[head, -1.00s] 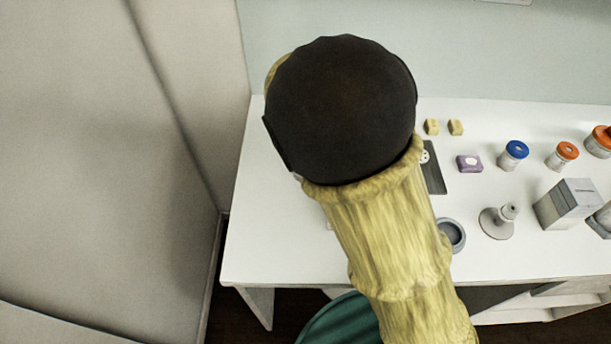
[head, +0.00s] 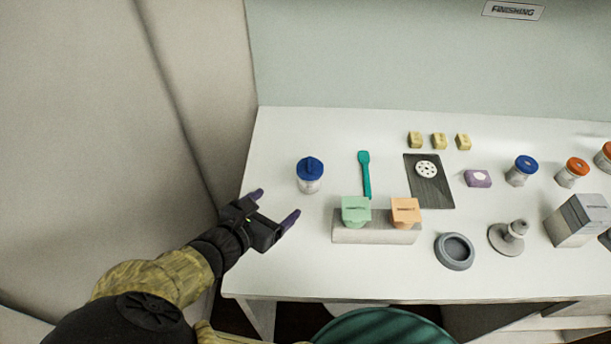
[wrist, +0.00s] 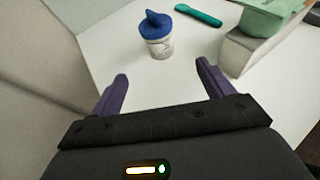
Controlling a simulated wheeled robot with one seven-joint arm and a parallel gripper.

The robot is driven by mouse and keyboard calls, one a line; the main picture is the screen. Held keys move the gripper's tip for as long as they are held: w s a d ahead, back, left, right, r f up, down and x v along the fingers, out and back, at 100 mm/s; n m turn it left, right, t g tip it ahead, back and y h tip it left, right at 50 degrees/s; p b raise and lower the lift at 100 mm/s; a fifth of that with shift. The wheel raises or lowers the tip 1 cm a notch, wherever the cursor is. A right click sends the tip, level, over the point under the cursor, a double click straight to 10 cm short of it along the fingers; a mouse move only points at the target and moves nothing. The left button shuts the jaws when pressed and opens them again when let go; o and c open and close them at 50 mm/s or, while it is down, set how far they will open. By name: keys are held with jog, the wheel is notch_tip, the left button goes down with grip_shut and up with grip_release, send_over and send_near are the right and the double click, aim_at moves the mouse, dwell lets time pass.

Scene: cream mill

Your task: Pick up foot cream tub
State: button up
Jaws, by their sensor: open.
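Two tubs stand on a pale block (head: 375,236): a mint green tub (head: 356,211) at left and an orange tub (head: 405,211) at right. Their labels are too small to read, so I cannot tell which is foot cream. The green tub (wrist: 272,14) is also partly in the wrist view, at top right. My gripper (head: 275,205) is open and empty over the table's left edge, left of the tubs. In the wrist view (wrist: 163,80), its purple fingers spread below a white jar with a blue lid (wrist: 157,36), apart from it.
That blue-lidded jar (head: 310,176) stands upright beyond my gripper. A teal spatula (head: 365,175) lies behind the green tub. A dark board (head: 432,190), a grey round dish (head: 454,251), a grey stand (head: 506,238) and more jars lie right. A wall flanks the left.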

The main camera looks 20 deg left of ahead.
aim_at(304, 183)
jog(key=shift+f, duration=0.1)
jog(key=x, duration=1.2)
jog(key=shift+w+f, duration=0.1)
jog(key=x, duration=0.5)
jog(key=shift+a+f, duration=0.1)
jog(key=shift+f, duration=0.2)
jog(key=c, duration=1.3)
